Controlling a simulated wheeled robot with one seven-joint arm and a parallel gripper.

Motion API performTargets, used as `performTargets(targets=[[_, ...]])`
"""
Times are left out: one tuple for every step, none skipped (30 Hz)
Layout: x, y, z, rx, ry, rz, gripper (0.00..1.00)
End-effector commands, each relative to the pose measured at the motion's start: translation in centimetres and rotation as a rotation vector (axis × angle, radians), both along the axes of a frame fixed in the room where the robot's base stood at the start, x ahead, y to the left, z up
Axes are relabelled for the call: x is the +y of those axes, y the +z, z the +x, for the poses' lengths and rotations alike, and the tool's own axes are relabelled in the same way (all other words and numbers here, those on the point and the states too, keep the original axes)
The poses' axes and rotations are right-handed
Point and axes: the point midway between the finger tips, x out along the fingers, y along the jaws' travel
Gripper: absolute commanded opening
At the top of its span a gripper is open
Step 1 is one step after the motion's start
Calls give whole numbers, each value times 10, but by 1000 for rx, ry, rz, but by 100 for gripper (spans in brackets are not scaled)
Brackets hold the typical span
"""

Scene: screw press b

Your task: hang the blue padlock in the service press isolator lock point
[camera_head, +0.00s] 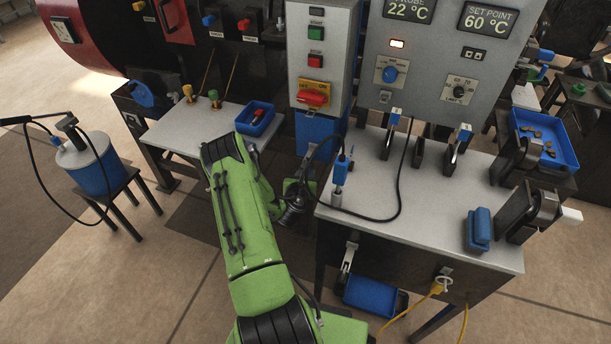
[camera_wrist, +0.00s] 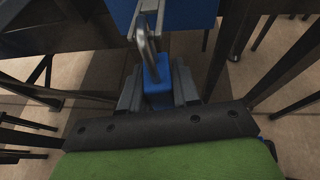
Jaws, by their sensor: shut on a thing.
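In the wrist view my gripper (camera_wrist: 158,92) is shut on the blue padlock (camera_wrist: 160,77). The padlock's blue body sits between the two grey fingers, and its metal shackle stands out ahead of them, apparently upright and open to view. In the head view my green arm hides most of the padlock and the fingers; I cannot make them out there. A red rotary isolator handle (camera_head: 312,98) on a yellow plate is on the front of the grey control box (camera_head: 322,50), above and beyond my wrist. Its lock point is too small to tell.
A blue panel (camera_wrist: 188,12) is just ahead of the padlock in the wrist view. The grey worktable (camera_head: 415,215) with a blue probe (camera_head: 341,168) and cable is right of my wrist. A small table (camera_head: 190,130) with a blue tray (camera_head: 255,118) is at the left.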

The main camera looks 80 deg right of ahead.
Motion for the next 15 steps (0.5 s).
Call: performTargets(targets=[[0, 1, 0, 0, 0, -1, 0], [0, 2, 0, 1, 0, -1, 0], [0, 3, 0, 1, 0, -1, 0], [0, 5, 0, 1, 0, -1, 0], [0, 6, 0, 1, 0, -1, 0], [0, 8, 0, 1, 0, -1, 0], [0, 10, 0, 1, 0, -1, 0], [0, 12, 0, 1, 0, -1, 0], [0, 13, 0, 2, 1, -2, 0], [0, 15, 0, 2, 1, -2, 0], [0, 16, 0, 2, 1, -2, 0], [0, 18, 0, 2, 1, -1, 0], [0, 19, 0, 2, 1, -1, 0], [0, 20, 0, 1, 2, -1, 0], [0, 21, 0, 1, 2, -1, 0]])
